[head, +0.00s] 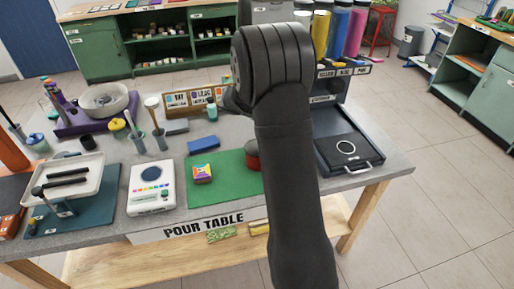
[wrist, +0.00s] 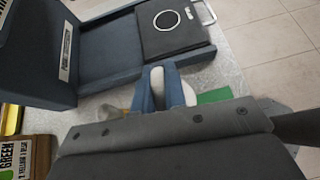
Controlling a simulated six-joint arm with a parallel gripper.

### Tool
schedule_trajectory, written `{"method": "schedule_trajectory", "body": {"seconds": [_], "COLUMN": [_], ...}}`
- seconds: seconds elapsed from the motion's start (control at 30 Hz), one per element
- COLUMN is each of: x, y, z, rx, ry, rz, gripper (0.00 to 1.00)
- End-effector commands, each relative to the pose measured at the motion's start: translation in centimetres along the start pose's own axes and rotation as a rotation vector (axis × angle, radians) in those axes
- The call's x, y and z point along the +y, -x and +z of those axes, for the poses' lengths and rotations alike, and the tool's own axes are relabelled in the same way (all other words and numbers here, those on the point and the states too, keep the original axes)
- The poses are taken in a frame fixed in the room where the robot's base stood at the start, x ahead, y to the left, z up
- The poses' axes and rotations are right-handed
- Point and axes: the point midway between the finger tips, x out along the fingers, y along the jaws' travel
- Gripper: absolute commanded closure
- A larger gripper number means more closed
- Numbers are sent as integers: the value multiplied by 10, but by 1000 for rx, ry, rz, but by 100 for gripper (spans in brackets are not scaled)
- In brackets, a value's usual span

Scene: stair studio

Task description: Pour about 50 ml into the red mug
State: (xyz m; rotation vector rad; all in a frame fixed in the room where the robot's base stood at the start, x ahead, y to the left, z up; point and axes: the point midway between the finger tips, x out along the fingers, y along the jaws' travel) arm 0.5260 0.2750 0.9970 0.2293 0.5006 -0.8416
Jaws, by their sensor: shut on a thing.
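A dark red round thing, likely the red mug (head: 252,158), stands at the right part of the green mat (head: 230,184) in the head view. My arm hides part of it, and its inside cannot be made out. In the wrist view my gripper (wrist: 160,92) has blue fingers closed around a pale, whitish thing (wrist: 157,80), only partly visible, so what it is cannot be told. In the head view my own arm hides the gripper and what it holds.
A dark dispenser stand with yellow, blue (head: 337,32) and pink tubes stands at the back right. Its tray (head: 350,155) bears a white ring. A colourful block (head: 202,174) lies on the mat, a white scale (head: 151,188) left of it. A wooden rack (head: 188,101) stands behind.

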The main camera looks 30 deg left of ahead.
Motion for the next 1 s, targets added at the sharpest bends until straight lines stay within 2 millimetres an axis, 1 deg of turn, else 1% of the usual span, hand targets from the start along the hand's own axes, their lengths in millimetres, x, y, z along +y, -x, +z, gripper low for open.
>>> {"method": "schedule_trajectory", "body": {"seconds": [0.73,1.0], "x": [0,0], "y": [16,18], "z": [3,4], "rx": [-153,-170], "ry": [0,-1], "rz": [1,1], "gripper": [100,100]}}
